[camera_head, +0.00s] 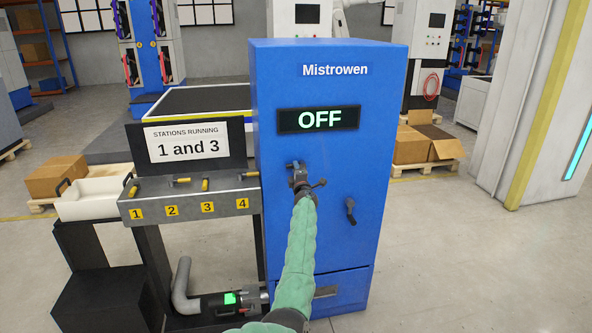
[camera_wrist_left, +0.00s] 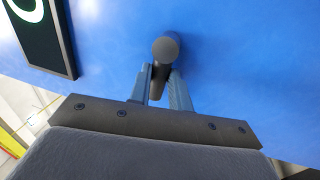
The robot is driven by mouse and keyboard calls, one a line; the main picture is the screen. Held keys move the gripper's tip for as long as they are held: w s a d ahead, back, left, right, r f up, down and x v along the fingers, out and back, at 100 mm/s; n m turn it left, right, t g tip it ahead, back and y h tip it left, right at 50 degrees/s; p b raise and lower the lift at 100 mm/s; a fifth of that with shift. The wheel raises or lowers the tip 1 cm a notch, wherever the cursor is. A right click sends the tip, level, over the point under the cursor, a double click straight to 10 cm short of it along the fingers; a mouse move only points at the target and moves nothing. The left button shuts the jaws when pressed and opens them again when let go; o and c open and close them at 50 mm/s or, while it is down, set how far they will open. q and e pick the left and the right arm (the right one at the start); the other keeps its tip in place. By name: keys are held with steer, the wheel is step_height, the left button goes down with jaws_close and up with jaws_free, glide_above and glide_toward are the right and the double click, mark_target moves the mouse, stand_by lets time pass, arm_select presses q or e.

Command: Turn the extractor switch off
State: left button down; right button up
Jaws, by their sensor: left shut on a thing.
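The blue extractor cabinet (camera_head: 330,150) stands upright, labelled Mistrowen. Its display (camera_head: 319,119) reads OFF. My left gripper (camera_head: 295,168) is at the front of the cabinet below the display. In the left wrist view, its two fingers (camera_wrist_left: 161,88) are shut on the dark switch lever (camera_wrist_left: 166,47), whose round end shows above them against the blue panel. In the head view the gripper mostly hides this lever. A second dark handle (camera_head: 351,211) sits lower right on the cabinet front, apart from the gripper. My right gripper is not in view.
Left of the cabinet, a grey rail (camera_head: 190,206) carries several small yellow-and-black levers numbered 1 to 4. A sign (camera_head: 187,142) above says stations 1 and 3 are running. A white tray (camera_head: 92,207) is at the left. Open floor lies right of the cabinet.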

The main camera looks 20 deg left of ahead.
arm_select(q)
steer(key=shift+d+f, duration=0.1)
steer(key=shift+f, duration=0.05)
steer(key=c, duration=1.3)
jaws_free()
